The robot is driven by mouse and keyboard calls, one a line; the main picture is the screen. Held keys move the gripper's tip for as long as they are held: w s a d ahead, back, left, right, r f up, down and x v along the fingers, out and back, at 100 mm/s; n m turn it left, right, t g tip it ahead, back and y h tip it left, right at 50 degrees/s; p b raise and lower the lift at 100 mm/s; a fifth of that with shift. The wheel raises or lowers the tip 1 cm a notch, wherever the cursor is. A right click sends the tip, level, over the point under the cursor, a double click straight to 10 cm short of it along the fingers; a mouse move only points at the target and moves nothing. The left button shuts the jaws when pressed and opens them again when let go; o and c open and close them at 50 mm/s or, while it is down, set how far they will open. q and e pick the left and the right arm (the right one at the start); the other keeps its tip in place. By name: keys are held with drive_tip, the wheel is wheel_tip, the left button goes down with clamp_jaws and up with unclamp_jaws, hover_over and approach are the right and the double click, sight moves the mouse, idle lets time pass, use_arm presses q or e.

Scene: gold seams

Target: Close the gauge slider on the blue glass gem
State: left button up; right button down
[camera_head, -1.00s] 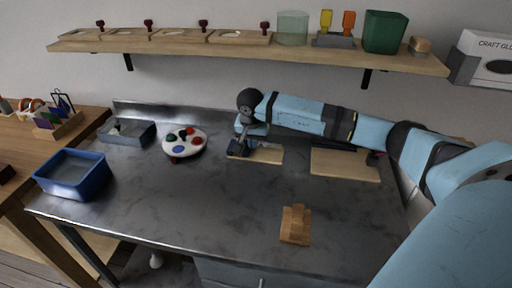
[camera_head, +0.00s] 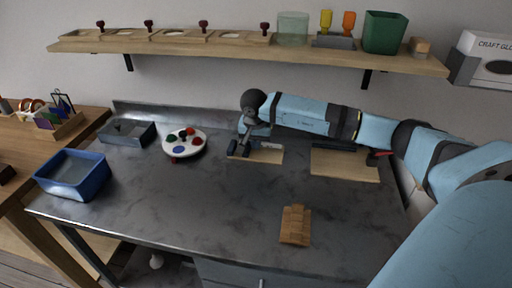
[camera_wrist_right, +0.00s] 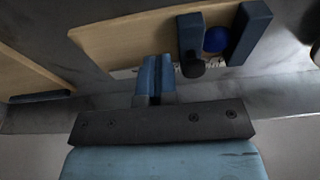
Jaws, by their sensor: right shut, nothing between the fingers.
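The gauge is a light wooden board (camera_wrist_right: 120,42) with dark blue jaw blocks in the right wrist view; its board (camera_head: 270,156) also shows at the back of the grey table. The blue glass gem (camera_wrist_right: 216,39) sits between the slider block (camera_wrist_right: 189,34) and the other block (camera_wrist_right: 250,32), close to both; I cannot tell if both touch it. A dark knob (camera_wrist_right: 193,69) is at the slider's near end. My right gripper (camera_wrist_right: 155,66) is shut and empty, beside the slider on its left; it also shows over the board's left part (camera_head: 238,148). My left gripper is out of view.
A second wooden board (camera_head: 340,164) with a red-handled item (camera_head: 379,155) lies to the right. A white round palette (camera_head: 195,152), a grey tray (camera_head: 138,136) and a blue bin (camera_head: 72,188) are on the left. The table's middle is clear.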

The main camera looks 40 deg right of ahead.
drive_tip(key=shift+d+p+v, duration=0.2)
drive_tip(key=shift+p+v, duration=0.7)
drive_tip(key=shift+v, duration=0.45)
use_arm(q)
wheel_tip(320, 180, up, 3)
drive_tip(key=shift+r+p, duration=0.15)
drive_tip(key=shift+p, duration=0.75)
use_arm(e)
wheel_tip(320, 180, up, 3)
drive_tip(key=shift+w+r, duration=0.15)
drive_tip(key=shift+r, duration=0.05)
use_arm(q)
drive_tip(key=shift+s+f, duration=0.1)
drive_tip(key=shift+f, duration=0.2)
